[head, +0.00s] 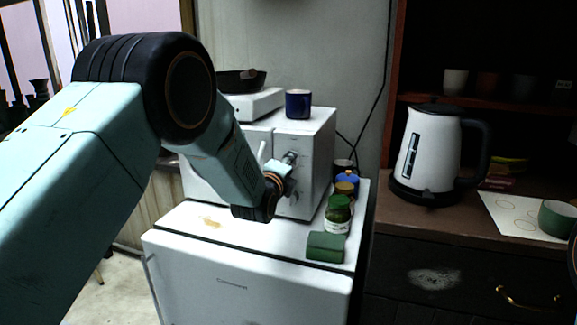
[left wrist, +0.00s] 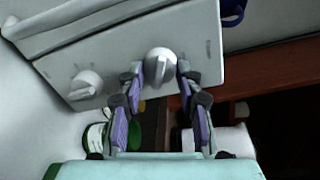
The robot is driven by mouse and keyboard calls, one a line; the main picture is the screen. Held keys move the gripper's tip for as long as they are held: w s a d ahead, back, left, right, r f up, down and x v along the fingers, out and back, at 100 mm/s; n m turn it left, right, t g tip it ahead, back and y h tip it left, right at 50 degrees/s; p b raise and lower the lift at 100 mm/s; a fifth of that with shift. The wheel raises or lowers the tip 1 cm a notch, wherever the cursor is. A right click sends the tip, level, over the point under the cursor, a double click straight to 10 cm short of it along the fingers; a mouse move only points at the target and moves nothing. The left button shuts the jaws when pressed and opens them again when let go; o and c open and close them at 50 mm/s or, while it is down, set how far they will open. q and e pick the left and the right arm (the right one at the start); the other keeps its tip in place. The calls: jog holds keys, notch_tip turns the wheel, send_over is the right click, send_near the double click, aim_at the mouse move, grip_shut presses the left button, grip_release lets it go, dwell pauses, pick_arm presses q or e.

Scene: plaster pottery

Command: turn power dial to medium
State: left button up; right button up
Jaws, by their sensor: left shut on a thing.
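A white microwave (head: 311,145) stands on a small white fridge and carries two dials on its front panel. My left gripper (head: 287,162) is at the upper dial. In the left wrist view the purple-padded fingers of my left gripper (left wrist: 160,85) are on either side of the upper white dial (left wrist: 160,66), shut on it. The lower dial (left wrist: 86,85) is free, and it also shows in the head view (head: 293,196). I cannot read the markings around the dials or tell the setting. My right gripper is not in view.
A dark blue mug (head: 298,104) stands on the microwave. On the fridge top (head: 190,222), jars (head: 338,215) and a green object (head: 326,247) line the right edge. A white kettle (head: 428,150) and a green bowl (head: 558,218) are on the brown counter at right.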

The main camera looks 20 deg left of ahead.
pick_arm(q)
jog(key=shift+r, duration=0.2)
dwell(0.4)
jog(key=o, duration=1.1)
jog(key=shift+w+f, duration=0.1)
jog(key=shift+f, duration=0.05)
jog(key=shift+o, duration=0.2)
jog(key=shift+s, duration=0.2)
jog(key=s, duration=1.1)
jog(key=shift+s+r, duration=0.35)
